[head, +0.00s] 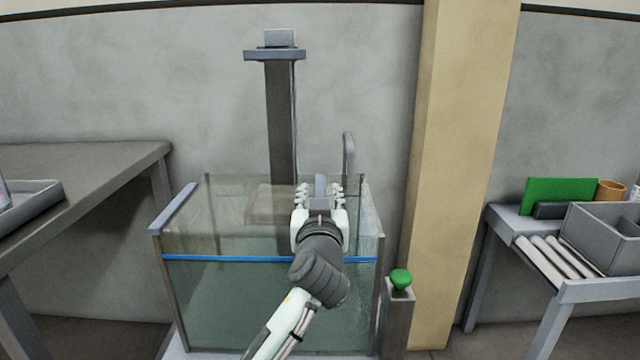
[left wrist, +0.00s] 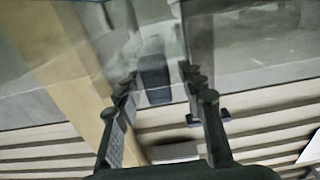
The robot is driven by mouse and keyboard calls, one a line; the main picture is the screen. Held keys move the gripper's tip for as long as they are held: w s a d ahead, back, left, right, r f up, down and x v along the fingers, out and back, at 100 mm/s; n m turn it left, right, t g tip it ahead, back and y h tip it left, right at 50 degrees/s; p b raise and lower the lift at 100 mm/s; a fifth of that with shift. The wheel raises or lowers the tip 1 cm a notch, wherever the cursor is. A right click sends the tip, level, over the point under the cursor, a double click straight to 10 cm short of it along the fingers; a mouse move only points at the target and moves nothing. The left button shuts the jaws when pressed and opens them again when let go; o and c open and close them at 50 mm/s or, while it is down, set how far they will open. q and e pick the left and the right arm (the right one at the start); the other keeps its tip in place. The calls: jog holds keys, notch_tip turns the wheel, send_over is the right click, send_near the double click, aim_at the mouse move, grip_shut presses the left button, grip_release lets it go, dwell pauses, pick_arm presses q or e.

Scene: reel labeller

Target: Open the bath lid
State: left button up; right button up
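The bath (head: 215,310) is a clear glass tank with a blue line around it, standing in front of me. Its see-through lid (head: 235,205) seems to lie across the top; its edges are hard to tell from the glass walls. My left gripper (head: 320,188) is over the bath with its fingers spread. A small grey upright piece, seemingly the lid handle (head: 320,184), shows between the fingers. In the left wrist view it is a dark block (left wrist: 155,80) between the open fingertips (left wrist: 162,92); I cannot tell whether they touch it. My right gripper is out of view.
A dark column (head: 281,120) with a crosspiece stands behind the bath. A post with a green button (head: 401,279) is close at its right, beside a tan pillar (head: 455,170). A table (head: 90,180) is at left, and a bench with a grey bin (head: 600,240) at right.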

aim_at(320, 183)
pick_arm(q)
jog(key=shift+w, duration=2.1)
grip_shut()
